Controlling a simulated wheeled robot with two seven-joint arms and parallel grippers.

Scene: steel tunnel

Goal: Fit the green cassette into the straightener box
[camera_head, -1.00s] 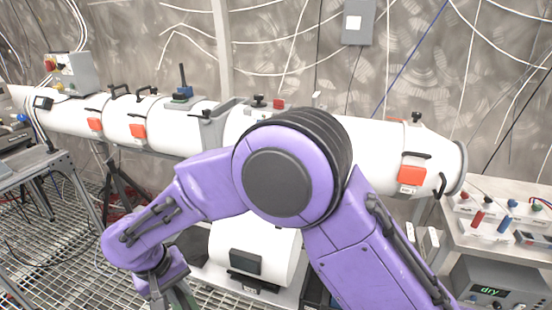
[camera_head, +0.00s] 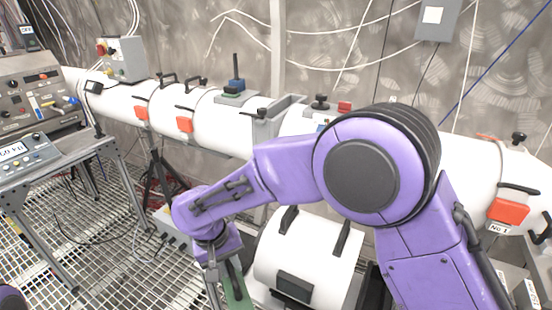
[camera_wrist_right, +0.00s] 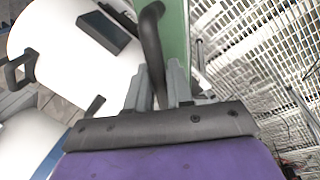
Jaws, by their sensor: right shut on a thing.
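The green cassette (camera_head: 237,288) shows only in part at the bottom of the head view, below my right wrist. In the right wrist view its green face (camera_wrist_right: 175,42) and black bar handle (camera_wrist_right: 152,42) run up from my right gripper (camera_wrist_right: 160,82). That gripper is shut on the handle, and the cassette hangs clear above the grating. In the head view the right gripper (camera_head: 222,272) is partly hidden by its wrist. A grey open-topped housing (camera_head: 279,108) between the white tunnel sections looks like the straightener box; its inside is hidden. My left gripper is out of view.
A white drum (camera_head: 325,245) with black handles sits just right of the cassette. The white tunnel (camera_head: 215,122) crosses behind my arm. An instrument bench (camera_head: 75,150) stands at the left. Open grating floor (camera_head: 120,240) lies between bench and drum.

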